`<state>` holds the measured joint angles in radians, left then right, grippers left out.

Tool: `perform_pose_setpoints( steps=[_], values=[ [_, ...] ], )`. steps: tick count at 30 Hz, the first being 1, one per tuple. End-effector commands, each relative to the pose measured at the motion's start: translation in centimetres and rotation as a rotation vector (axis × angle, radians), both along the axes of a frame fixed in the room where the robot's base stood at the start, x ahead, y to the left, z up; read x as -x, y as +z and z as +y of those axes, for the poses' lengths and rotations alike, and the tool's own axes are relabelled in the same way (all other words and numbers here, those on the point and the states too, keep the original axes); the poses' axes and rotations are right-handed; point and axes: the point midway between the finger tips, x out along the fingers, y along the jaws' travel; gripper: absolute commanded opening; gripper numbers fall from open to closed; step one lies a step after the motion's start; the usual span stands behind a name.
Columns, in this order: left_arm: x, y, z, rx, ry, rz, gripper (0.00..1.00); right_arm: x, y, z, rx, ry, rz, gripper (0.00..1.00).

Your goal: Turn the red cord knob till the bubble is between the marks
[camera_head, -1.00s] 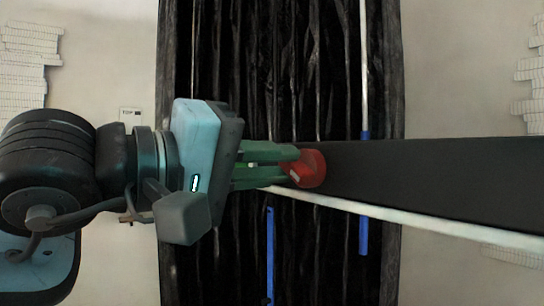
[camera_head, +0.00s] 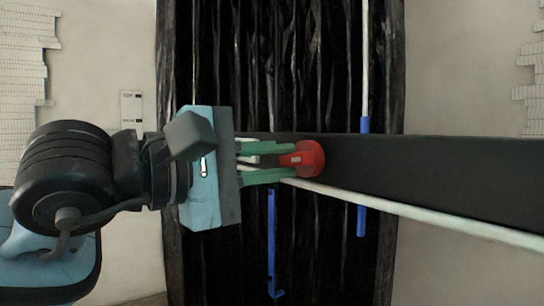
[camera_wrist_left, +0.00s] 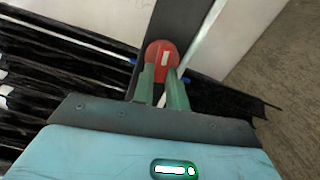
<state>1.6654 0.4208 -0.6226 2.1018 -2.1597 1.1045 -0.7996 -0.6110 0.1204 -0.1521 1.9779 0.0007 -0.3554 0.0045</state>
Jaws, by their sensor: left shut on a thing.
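The red cord knob (camera_head: 306,159) sits at the left end of a black bar in the head view. It is round, with a small pale mark on its face. My left gripper (camera_head: 290,161) comes in from the left, its green fingers shut on the knob. In the left wrist view the knob (camera_wrist_left: 161,58) shows between and beyond the fingertips (camera_wrist_left: 162,76). A white rod (camera_head: 400,208) slopes down to the right from just under the knob. I cannot make out a bubble or its marks. My right gripper is not in view.
The black bar (camera_head: 440,170) runs right across a dark ribbed panel (camera_head: 215,60). Blue pieces (camera_head: 362,221) and a hooked blue rod (camera_head: 271,245) hang in front of the panel. A small label plate (camera_head: 131,108) and white stacked reliefs (camera_head: 25,75) are on the pale wall.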

Motion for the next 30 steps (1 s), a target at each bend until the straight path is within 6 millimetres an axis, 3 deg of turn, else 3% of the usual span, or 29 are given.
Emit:
perform_pose_setpoints(
  steps=[14, 15, 20, 30],
  values=[
    [0.00, 0.11, 0.05, 0.013, 0.001, 0.011, 0.00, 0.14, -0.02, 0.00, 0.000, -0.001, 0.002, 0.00],
    [0.00, 0.11, 0.05, 0.013, 0.001, 0.011, 0.16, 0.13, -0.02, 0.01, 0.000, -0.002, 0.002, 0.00],
    [0.01, 0.08, 0.03, 0.012, 0.000, 0.011, 0.36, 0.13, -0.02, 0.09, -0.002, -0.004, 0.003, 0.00],
    [0.15, -0.01, 0.30, 0.010, 0.000, 0.012, 0.36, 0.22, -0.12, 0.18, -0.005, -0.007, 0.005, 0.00]
  ],
)
